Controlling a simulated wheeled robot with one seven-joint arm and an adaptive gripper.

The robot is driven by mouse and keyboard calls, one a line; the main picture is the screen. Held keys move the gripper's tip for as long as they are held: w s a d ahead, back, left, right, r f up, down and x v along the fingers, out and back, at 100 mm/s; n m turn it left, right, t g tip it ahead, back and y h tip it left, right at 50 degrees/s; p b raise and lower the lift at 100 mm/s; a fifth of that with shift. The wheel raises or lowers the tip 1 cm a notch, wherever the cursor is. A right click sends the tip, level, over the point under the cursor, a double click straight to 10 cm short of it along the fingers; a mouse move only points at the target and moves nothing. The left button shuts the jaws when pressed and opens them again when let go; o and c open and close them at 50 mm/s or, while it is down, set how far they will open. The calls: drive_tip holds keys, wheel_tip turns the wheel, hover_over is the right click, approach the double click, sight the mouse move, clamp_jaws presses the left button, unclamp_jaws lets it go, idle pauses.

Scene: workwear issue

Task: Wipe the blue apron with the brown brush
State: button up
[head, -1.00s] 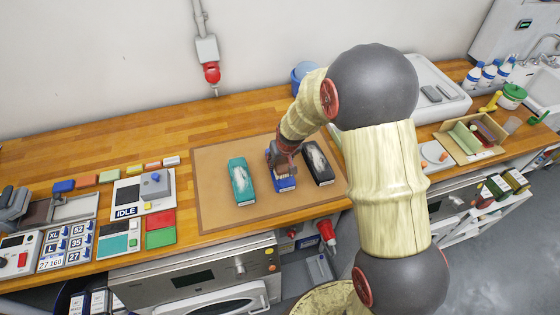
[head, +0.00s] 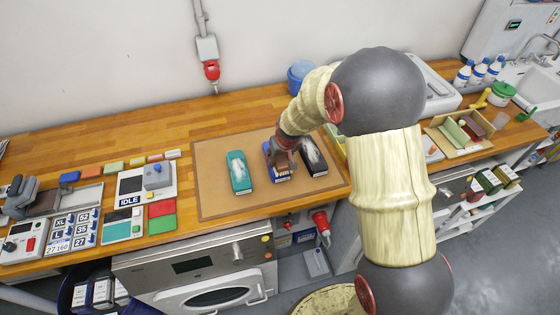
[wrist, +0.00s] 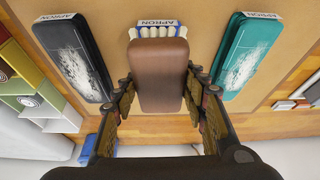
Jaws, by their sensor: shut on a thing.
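My gripper (wrist: 162,100) is shut on the brown brush (wrist: 158,65), which fills the middle of the wrist view with its pale bristles at the far end. The blue apron (head: 277,176) is a folded bundle on the brown mat (head: 216,206), in the middle of a row of three. The brush and gripper are over it and hide much of it. Its label reading APRON (wrist: 157,23) shows past the brush in the wrist view. Whether the bristles touch the cloth I cannot tell.
A teal folded apron (head: 239,172) with white marks lies left of the blue one. A black one (head: 313,156) with white marks lies close on its right. Left of the mat are an IDLE panel (head: 130,200) and coloured blocks.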

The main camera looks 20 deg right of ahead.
drive_tip(key=shift+r+p, duration=1.05)
drive_tip(key=shift+r, duration=1.25)
